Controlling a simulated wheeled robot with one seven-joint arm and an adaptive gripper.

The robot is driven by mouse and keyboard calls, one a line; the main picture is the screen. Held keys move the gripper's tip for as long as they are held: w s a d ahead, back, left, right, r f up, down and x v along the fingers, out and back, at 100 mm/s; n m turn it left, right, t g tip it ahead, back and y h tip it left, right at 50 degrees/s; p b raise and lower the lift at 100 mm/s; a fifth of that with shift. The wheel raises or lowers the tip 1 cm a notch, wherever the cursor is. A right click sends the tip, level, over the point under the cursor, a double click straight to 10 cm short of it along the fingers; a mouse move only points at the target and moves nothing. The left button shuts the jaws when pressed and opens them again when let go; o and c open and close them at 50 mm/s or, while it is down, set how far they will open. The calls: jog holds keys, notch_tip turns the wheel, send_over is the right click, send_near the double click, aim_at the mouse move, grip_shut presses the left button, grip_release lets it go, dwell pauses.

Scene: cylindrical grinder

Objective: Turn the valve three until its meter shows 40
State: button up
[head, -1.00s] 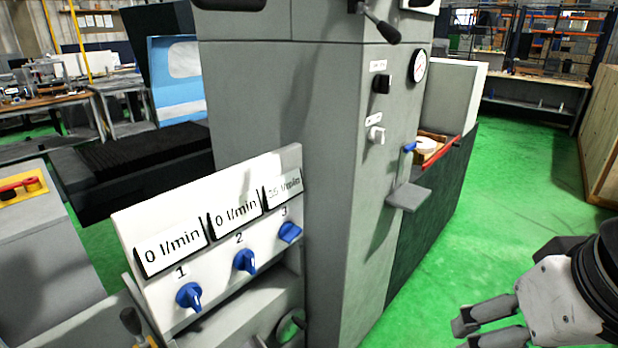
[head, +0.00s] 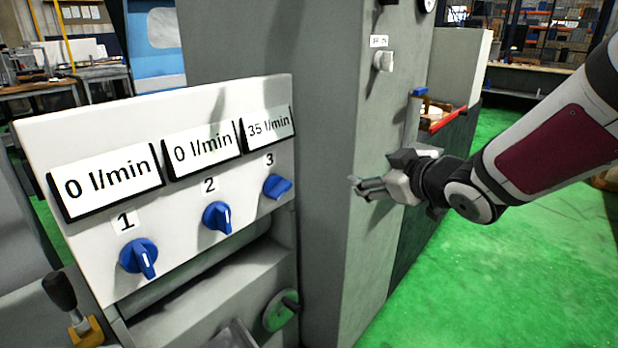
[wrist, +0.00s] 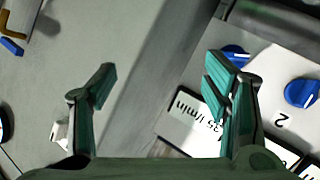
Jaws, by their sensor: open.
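Valve three is a blue knob (head: 277,187) under the label 3 on the white panel (head: 195,105) in the head view. Its handle is turned nearly sideways, unlike knobs 1 and 2. Its meter (head: 267,129) above it reads 35 l/min. My gripper (head: 356,188) is to the right of the panel, in front of the grey column, apart from the knob and empty. In the wrist view my gripper (wrist: 165,82) has its fingers spread. There valve three (wrist: 236,58) shows partly behind the right finger, which also covers part of its meter (wrist: 190,124).
Knob 1 (head: 138,257) and knob 2 (head: 217,217) sit left of valve three, with meters at 0 l/min. The grey column (head: 335,150) stands right of the panel. Green floor is clear at right.

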jog(key=w+a+f+n+y+b, duration=0.2)
jog(key=a+f+y+b, duration=0.2)
jog(key=a+f, duration=0.15)
jog(key=n+g+y+b, duration=0.2)
jog(key=n+y+b, duration=0.1)
jog(key=y+b, duration=0.15)
send_near(285, 192)
jog(key=shift+y, duration=0.25)
jog(key=b+x, duration=0.2)
jog(key=x, duration=0.9)
jog(key=shift+w+a+f, duration=0.1)
jog(key=shift+w, duration=0.1)
jog(key=c, duration=1.1)
